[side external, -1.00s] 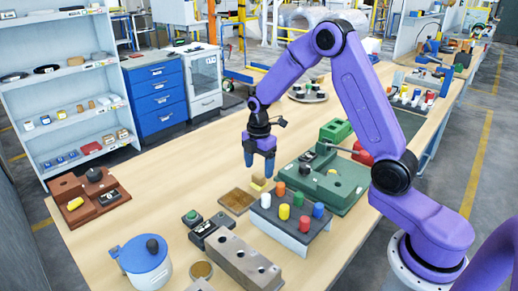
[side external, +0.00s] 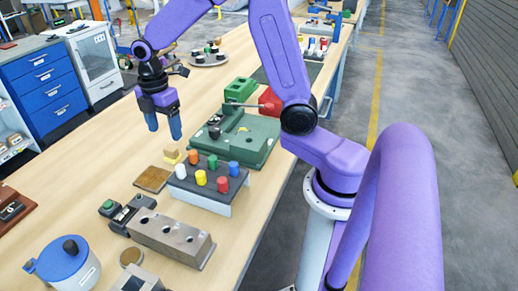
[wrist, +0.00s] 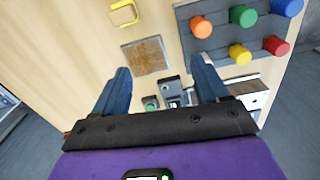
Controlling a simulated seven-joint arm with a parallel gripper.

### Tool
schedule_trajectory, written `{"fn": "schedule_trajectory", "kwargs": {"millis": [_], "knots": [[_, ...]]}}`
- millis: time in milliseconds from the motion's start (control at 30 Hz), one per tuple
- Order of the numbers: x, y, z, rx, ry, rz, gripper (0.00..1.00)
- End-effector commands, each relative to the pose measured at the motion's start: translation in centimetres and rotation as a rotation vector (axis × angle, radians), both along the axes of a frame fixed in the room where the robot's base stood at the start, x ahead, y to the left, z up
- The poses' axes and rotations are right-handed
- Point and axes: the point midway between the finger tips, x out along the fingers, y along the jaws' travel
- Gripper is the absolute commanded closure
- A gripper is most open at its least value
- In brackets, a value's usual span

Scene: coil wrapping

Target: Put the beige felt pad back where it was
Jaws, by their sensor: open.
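The yellow outline (wrist: 124,14) shows at the top of the wrist view, around a beige surface. A flat brown square (side external: 152,178) lies on the table just in front of it, also in the wrist view (wrist: 147,57). My gripper (side external: 164,128) is open and empty, fingers pointing down, above the table near the beige piece. Its two blue fingers show apart in the wrist view (wrist: 160,68).
A dark rack (side external: 205,188) with several coloured pegs stands right of the brown square. A green fixture (side external: 240,138) is behind it. A grey block with holes (side external: 170,236), a switch box (side external: 126,213) and a blue-lidded pot (side external: 66,262) stand in front. Bare table lies to the left.

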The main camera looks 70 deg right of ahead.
Motion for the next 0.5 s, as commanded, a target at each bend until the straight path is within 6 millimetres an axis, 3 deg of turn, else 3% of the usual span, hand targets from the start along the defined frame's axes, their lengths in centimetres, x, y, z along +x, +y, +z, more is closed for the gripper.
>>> {"fn": "schedule_trajectory", "kwargs": {"millis": [200,500], "knots": [[-6.3,3.3,1.3,0.006,-0.006,-0.083,0.26],[-15.8,4.9,2.2,0.016,-0.008,-0.204,0.26]]}}
